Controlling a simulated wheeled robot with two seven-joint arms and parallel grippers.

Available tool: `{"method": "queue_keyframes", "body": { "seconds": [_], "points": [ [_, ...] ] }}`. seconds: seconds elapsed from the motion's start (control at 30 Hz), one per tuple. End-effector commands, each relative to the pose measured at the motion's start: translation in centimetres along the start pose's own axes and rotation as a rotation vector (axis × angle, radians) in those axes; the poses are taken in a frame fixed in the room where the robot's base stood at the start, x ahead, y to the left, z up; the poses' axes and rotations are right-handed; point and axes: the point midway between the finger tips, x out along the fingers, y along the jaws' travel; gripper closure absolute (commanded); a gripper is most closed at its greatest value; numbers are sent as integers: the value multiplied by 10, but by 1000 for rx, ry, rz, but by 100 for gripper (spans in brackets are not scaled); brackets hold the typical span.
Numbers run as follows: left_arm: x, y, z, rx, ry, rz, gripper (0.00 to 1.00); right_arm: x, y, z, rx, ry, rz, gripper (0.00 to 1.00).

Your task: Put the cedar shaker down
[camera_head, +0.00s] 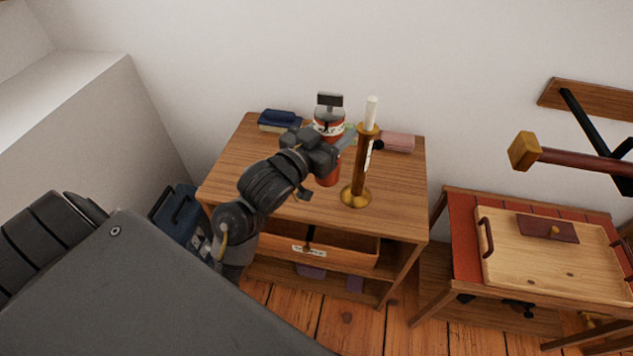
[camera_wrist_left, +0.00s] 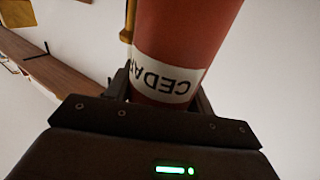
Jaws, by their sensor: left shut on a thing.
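The cedar shaker (camera_head: 327,176) is a red-orange cylinder with a pale label band and a dark top. It stands about upright over the wooden table, with its middle partly hidden by my gripper. My left gripper (camera_head: 336,148) is shut on it. In the left wrist view the shaker (camera_wrist_left: 187,40) sits between the fingers, its label reading "CEDAR" upside down. I cannot tell whether its base touches the tabletop (camera_head: 290,205). My right gripper is not in view.
A brass candlestick (camera_head: 361,170) with a white candle stands just right of the shaker. A pink roll (camera_head: 398,142) and a dark blue item (camera_head: 278,119) lie at the table's back. The tabletop's front right is clear. A wooden tray (camera_head: 558,268) sits on a stand to the right.

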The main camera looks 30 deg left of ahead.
Motion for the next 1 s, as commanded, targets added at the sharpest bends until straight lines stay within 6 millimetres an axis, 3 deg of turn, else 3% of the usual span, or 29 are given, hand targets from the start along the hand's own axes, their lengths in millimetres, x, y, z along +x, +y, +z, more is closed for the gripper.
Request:
{"method": "queue_keyframes", "body": {
  "seconds": [0.17,0.5,0.6,0.8,1.0],
  "points": [
    [0,-12,4,5,-3,-3,73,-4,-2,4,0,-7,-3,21],
    [-4,-97,42,3,-3,-2,73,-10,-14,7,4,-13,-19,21],
    [-5,-110,65,-3,-4,-1,73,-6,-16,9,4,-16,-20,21],
    [-5,-129,86,-1,1,0,73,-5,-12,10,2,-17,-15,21],
    [-5,-132,90,0,1,1,73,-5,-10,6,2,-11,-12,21]
  ]
}}
